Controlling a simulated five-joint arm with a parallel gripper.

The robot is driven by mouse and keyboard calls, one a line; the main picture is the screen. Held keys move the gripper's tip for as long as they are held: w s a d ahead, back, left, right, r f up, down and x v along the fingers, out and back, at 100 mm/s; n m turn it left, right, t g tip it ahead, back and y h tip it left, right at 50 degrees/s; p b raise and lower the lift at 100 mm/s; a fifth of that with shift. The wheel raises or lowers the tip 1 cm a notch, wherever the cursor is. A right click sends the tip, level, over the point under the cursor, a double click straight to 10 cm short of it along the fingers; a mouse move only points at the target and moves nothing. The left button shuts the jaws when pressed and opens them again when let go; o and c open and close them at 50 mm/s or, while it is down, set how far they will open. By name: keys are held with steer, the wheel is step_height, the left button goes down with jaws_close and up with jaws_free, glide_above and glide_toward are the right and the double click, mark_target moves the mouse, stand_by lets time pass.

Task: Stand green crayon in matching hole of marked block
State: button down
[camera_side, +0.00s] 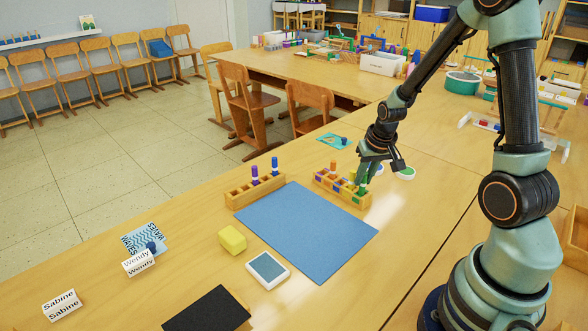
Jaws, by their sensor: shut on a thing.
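The block with coloured marks (326,187) is a long wooden block with a row of holes, lying behind the right part of the blue mat. An orange-brown crayon (333,165) stands upright at its left part. The green crayon (363,187) is at the block's right part, below my gripper, and looks about upright. My gripper (364,178) is shut on the green crayon, with the jaws low over the block. The jaws hide part of the crayon, and I cannot tell how deep its lower end sits in a hole.
A second wooden block (243,197) holds a purple crayon (255,175) and a blue crayon (275,166). The blue mat (305,230) is bare. A yellow block (232,239), a white-framed box (267,270) and name cards (139,262) lie nearer.

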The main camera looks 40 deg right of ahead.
steer(key=shift+f, duration=0.25)
stand_by(0.3)
steer(key=c, duration=0.7)
jaws_free()
steer(key=shift+o, duration=1.1)
steer(key=shift+r, duration=0.1)
steer(key=shift+r, duration=2.95)
